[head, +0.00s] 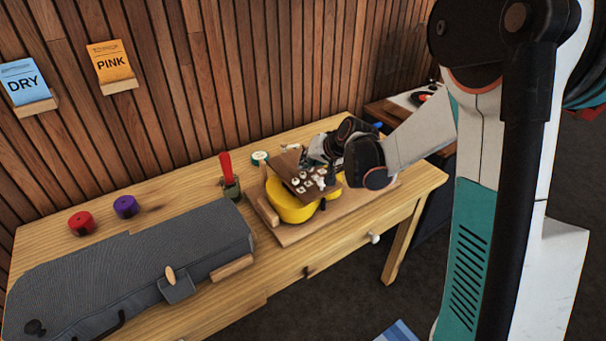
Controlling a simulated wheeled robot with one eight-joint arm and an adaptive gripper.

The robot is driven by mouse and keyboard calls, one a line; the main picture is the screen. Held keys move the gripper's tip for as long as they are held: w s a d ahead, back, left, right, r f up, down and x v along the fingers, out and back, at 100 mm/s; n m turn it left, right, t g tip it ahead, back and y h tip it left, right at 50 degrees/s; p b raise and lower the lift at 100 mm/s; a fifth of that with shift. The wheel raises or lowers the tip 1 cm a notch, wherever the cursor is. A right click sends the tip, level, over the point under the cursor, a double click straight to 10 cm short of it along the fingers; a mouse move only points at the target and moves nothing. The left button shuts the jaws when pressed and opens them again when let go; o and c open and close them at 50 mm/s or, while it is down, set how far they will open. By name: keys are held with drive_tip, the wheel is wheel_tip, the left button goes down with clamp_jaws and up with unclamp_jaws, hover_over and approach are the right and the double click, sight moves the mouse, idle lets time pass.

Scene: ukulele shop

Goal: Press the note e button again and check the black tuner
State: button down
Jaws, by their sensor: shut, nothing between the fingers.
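A yellow ukulele-like body (288,207) lies on a wooden board (300,234) on the workbench. A tilted brown panel (283,163) with several small white knobs or buttons (305,186) is above it. My gripper (322,170) reaches in from the right, close over this panel. It is shut and holds nothing. I cannot tell whether it touches a button. The picture is too small to tell which button is note e. I cannot make out the black tuner for certain; my gripper and wrist cover part of this area.
A grey case (150,262) fills the bench's left front. Red (81,222) and purple (125,206) rolls stand behind it. A red-handled tool (226,166) stands in a dark green holder (231,189). A round green-and-white thing (260,158) lies near the wall.

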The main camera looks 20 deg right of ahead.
idle(0.4)
drive_tip(key=shift+f+b, duration=0.4)
drive_tip(key=shift+f, duration=0.05)
drive_tip(key=shift+f+b, duration=0.45)
drive_tip(key=shift+f, duration=0.05)
idle(0.7)
drive_tip(key=shift+r, duration=0.1)
drive_tip(key=shift+r+p, duration=0.65)
drive_tip(key=shift+r, duration=0.25)
drive_tip(key=shift+r+p, duration=1.75)
drive_tip(key=shift+r, duration=0.8)
drive_tip(key=shift+s, duration=0.1)
